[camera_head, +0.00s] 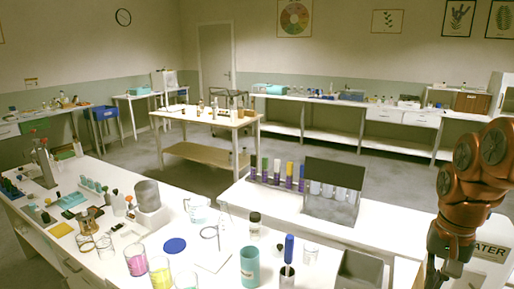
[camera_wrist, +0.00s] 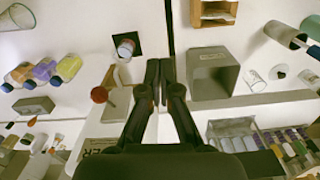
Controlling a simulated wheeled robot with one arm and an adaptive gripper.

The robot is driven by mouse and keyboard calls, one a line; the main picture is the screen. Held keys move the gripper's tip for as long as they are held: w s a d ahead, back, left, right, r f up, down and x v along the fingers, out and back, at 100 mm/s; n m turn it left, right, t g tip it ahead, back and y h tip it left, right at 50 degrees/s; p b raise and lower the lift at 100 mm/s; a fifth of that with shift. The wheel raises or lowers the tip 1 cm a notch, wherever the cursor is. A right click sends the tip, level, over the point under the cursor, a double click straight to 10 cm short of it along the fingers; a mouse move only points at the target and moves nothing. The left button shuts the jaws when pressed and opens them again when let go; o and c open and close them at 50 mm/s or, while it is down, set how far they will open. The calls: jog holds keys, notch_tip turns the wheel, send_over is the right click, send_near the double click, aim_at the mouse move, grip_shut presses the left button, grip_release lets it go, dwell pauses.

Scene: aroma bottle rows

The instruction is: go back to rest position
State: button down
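My gripper (camera_head: 445,272) hangs at the right edge of the head view, below my copper-coloured arm, over the right side of the white bench. In the wrist view its two dark fingers (camera_wrist: 160,70) are together, with nothing visible between them. A row of bottles (camera_wrist: 45,70) with blue, purple and yellow parts lies to the left in the wrist view, apart from the fingers. A small bottle (camera_wrist: 127,47) on a black square is left of the fingertips. A grey bin (camera_wrist: 213,75) is just right of them.
The white front bench (camera_head: 325,235) carries a teal cup (camera_head: 250,268), beakers (camera_head: 160,272) and a dark-panelled rack (camera_head: 333,190). A grey bin (camera_head: 360,272) stands near my gripper. A wooden table (camera_head: 208,119) stands behind, with open floor around it.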

jog(key=s+a+f+n, duration=0.3)
jog(key=s+a+f, duration=0.1)
jog(key=s+a, duration=0.4)
jog(key=s+a+f+n+g, duration=0.1)
jog(key=s+a+f+n, duration=0.2)
jog(key=s+a, duration=0.6)
jog(key=shift+s+f+n+g, duration=0.35)
jog(key=shift+s+f, duration=0.25)
jog(key=shift+f, duration=0.35)
jog(key=shift+a, duration=0.1)
